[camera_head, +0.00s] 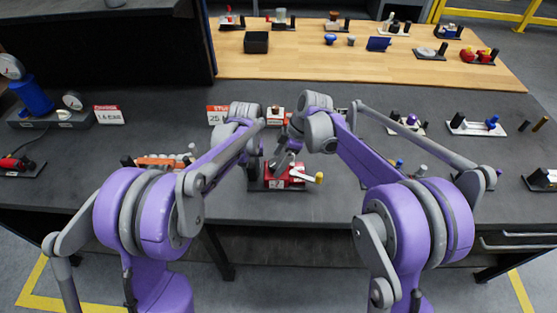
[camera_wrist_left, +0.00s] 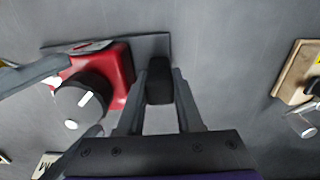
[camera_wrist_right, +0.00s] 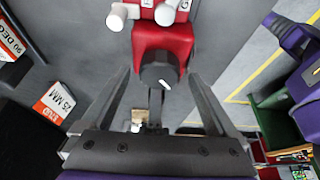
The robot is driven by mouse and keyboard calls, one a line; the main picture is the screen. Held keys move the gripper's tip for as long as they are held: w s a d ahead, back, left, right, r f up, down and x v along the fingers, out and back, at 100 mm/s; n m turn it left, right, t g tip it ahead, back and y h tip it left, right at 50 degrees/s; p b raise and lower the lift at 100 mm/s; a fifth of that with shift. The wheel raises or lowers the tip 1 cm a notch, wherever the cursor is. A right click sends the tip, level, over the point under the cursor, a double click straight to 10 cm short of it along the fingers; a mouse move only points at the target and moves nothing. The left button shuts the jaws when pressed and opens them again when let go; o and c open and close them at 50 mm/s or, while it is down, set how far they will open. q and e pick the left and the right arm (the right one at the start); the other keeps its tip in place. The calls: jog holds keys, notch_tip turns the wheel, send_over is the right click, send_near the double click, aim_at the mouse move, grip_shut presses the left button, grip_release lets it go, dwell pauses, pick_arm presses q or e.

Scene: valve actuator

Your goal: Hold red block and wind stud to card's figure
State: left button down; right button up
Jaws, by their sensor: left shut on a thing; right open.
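The red block (camera_head: 284,177) stands on a dark base plate at the front middle of the bench. It also shows in the left wrist view (camera_wrist_left: 117,68) and right wrist view (camera_wrist_right: 163,46). A black round knob (camera_wrist_right: 158,75) with a white mark sits on its end; I cannot tell whether this is the stud. My left gripper (camera_wrist_left: 160,95) is shut on a black upright piece (camera_wrist_left: 160,80) beside the red block. My right gripper (camera_wrist_right: 165,100) is open, its fingers either side of the knob, apparently not touching. A white card (camera_wrist_right: 58,100) reads 25 MM.
White cylinders (camera_wrist_right: 117,16) stick out by the red block. Another card (camera_wrist_right: 10,40) reads 90 DEG. A blue device with gauges (camera_head: 33,97) stands at the left, with a card (camera_head: 109,114) beside it. Small fixtures stand at the right.

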jog(key=shift+a+f, duration=0.1)
jog(key=shift+f, duration=0.2)
jog(key=c, duration=1.4)
jog(key=shift+s+m, duration=0.1)
jog(key=shift+m, duration=0.2)
jog(key=m+t, duration=0.1)
jog(key=m, duration=0.3)
jog(key=shift+s+t, duration=0.15)
jog(key=shift+t, duration=0.25)
pick_arm(q)
jog(key=shift+f, duration=0.1)
pick_arm(e)
jog(key=shift+a+m+t+h, duration=0.1)
jog(key=shift+m+t+h, duration=0.35)
jog(key=shift+m, duration=0.95)
